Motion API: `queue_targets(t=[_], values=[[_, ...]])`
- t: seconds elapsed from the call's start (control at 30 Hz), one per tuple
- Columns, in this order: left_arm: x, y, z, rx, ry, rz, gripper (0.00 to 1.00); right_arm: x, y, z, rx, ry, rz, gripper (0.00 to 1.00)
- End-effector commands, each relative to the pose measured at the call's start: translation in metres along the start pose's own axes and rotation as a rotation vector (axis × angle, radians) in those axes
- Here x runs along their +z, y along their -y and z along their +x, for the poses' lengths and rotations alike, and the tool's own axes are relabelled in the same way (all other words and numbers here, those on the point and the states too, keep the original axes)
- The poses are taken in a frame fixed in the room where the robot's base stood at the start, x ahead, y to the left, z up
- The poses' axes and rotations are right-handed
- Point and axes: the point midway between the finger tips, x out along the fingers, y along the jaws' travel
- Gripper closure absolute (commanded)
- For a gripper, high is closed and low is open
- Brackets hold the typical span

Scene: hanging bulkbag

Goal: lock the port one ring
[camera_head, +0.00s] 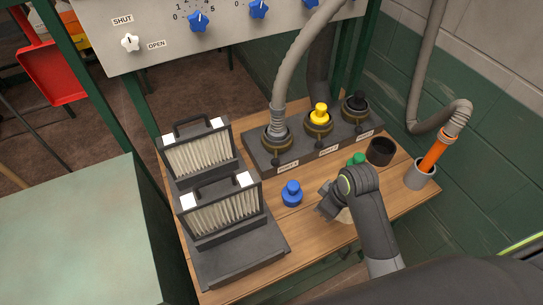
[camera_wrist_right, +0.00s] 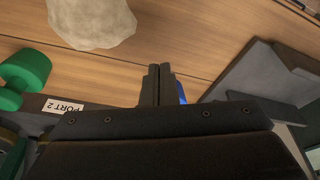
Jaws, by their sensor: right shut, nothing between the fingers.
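The port one ring (camera_head: 277,142) is a dark brass-coloured collar around the foot of the grey hose (camera_head: 279,115), at the left end of the dark port block (camera_head: 310,156). Whether the ring is locked I cannot tell. My right gripper (camera_head: 322,212) is over the wooden table, in front of the block and apart from the ring. In the right wrist view its two fingers (camera_wrist_right: 158,82) are together, with nothing between them. The ring is not clearly seen in that view. My left gripper is not in view.
A blue plug (camera_head: 291,194) stands left of my right gripper; a green plug (camera_head: 357,159) is behind it. A pale lump (camera_wrist_right: 92,20) lies on the table. Two filters (camera_head: 222,212) stand left. Ports two and three hold yellow (camera_head: 319,114) and black (camera_head: 356,101) plugs.

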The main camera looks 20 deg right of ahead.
Motion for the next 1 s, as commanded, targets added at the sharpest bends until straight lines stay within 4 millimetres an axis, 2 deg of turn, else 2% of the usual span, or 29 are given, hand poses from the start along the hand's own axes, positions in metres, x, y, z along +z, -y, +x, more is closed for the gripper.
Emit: queue_targets(t=[0.03, 0.2, 0.37, 0.6, 0.8, 1.0], values=[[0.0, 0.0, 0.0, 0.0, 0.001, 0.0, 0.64, -0.02, -0.004, 0.001, -0.023, -0.007, -0.058, 1.0], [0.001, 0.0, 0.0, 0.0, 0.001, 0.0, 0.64, -0.073, -0.009, -0.002, -0.099, -0.021, -0.253, 1.0], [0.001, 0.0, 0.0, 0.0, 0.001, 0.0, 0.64, -0.118, -0.011, -0.011, -0.159, -0.039, -0.423, 1.0], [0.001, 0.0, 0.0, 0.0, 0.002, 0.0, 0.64, -0.183, -0.012, -0.037, -0.243, -0.071, -0.685, 1.0], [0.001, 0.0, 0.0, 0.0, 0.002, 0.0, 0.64, -0.222, -0.009, -0.06, -0.296, -0.093, -0.86, 1.0], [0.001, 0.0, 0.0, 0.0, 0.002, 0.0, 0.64, -0.236, -0.007, -0.07, -0.318, -0.103, -0.931, 1.0]])
